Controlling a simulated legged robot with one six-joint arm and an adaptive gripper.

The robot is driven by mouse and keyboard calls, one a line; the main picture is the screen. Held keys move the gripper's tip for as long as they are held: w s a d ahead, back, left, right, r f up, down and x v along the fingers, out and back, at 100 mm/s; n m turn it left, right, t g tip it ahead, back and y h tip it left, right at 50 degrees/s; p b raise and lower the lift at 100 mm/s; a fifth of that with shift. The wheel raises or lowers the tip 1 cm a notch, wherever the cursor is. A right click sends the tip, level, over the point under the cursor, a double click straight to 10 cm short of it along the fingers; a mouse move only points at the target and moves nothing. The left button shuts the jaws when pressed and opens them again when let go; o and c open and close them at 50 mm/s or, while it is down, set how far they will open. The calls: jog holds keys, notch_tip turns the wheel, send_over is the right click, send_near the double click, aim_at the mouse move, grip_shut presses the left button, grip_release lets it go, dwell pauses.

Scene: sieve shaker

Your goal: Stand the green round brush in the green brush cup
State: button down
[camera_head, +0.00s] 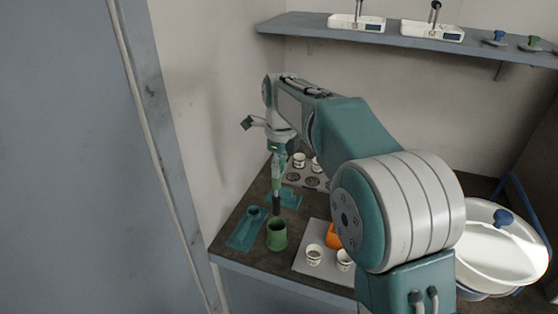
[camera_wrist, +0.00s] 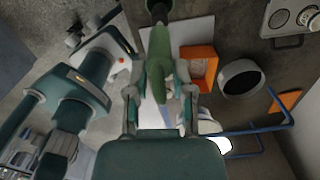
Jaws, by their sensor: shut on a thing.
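The green round brush (camera_head: 276,184) hangs nearly upright from my gripper (camera_head: 277,160), its dark bristle end downward. My gripper is shut on its green handle, which also shows between the fingers in the wrist view (camera_wrist: 160,48). The green brush cup (camera_head: 277,236) stands on the dark bench near its front left. The bristle end is directly above the cup's mouth in the head view. I cannot tell whether the tip is just above the rim or slightly inside.
A teal holder (camera_head: 246,229) is left of the cup and another teal piece (camera_head: 286,198) lies behind it. A grey mat (camera_head: 304,262) with small white cups (camera_head: 314,254) and an orange tray (camera_head: 333,236) is to the right. A wall is close on the left.

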aim_at(279, 198)
jog(key=shift+f, duration=4.4)
jog(key=shift+c, duration=2)
grip_release()
notch_tip(279, 198, up, 12)
jog(key=shift+f, duration=0.2)
jog(key=shift+r, duration=0.15)
jog(key=shift+d, duration=0.1)
